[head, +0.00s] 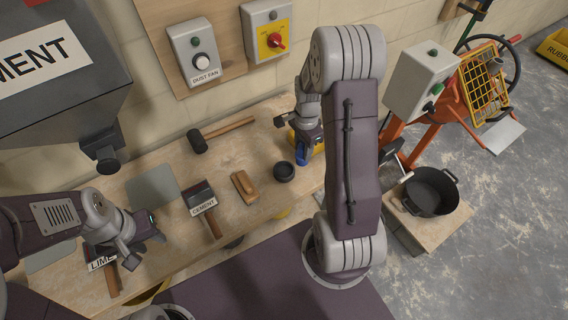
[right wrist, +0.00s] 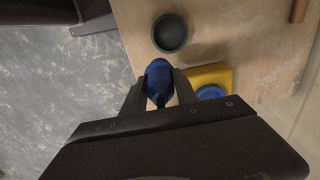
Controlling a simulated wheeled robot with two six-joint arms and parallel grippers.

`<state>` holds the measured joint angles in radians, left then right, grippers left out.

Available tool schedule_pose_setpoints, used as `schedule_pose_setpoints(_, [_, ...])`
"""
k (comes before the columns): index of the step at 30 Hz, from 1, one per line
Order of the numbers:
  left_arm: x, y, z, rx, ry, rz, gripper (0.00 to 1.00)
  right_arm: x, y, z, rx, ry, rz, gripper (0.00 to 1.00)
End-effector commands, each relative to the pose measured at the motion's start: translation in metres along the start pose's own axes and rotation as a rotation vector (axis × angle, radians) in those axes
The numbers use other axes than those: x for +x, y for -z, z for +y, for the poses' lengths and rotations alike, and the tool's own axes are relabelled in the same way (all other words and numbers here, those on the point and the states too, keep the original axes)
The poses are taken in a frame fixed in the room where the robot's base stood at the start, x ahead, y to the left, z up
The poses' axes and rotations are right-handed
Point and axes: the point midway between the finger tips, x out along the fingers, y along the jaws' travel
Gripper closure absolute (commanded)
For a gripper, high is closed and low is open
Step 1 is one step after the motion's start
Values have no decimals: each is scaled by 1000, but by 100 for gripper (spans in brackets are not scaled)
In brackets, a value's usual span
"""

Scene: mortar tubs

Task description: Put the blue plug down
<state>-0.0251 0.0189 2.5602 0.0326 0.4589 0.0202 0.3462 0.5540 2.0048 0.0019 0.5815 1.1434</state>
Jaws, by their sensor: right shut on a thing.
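The blue plug (right wrist: 158,80) is held between the fingers of my right gripper (right wrist: 160,92), which is shut on it. In the head view the plug (head: 302,156) shows below my right gripper (head: 305,143), over the bench near the wall. A yellow box (right wrist: 212,73) with a blue round fitting (right wrist: 210,92) is close beside the plug in the right wrist view. A dark round cup (head: 284,172) stands near the plug, apart from it. My left gripper (head: 143,252) looks open and empty at the left of the bench, by the LIME tool (head: 103,265).
The workbench (head: 240,220) also holds a CEMENT tool (head: 202,205), a wooden float (head: 245,186), a mallet (head: 198,141) and a grey plate (head: 152,186). A hopper (head: 60,80) hangs at left. A black pot (head: 430,192) and an orange mixer stand (head: 445,125) are at right.

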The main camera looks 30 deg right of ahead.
Motion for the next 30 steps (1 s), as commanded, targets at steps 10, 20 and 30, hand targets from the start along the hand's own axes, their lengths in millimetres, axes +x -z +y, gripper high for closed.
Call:
schedule_pose_setpoints(10, [-7,1,0,0,0,0,64,35,-49,-33,0,1,0,100])
schedule_pose_setpoints(20, [-12,1,0,0,0,0,64,72,-49,-32,2,-2,0,100])
schedule_pose_setpoints(30, [-9,1,0,0,0,0,64,78,-49,-32,2,1,0,100])
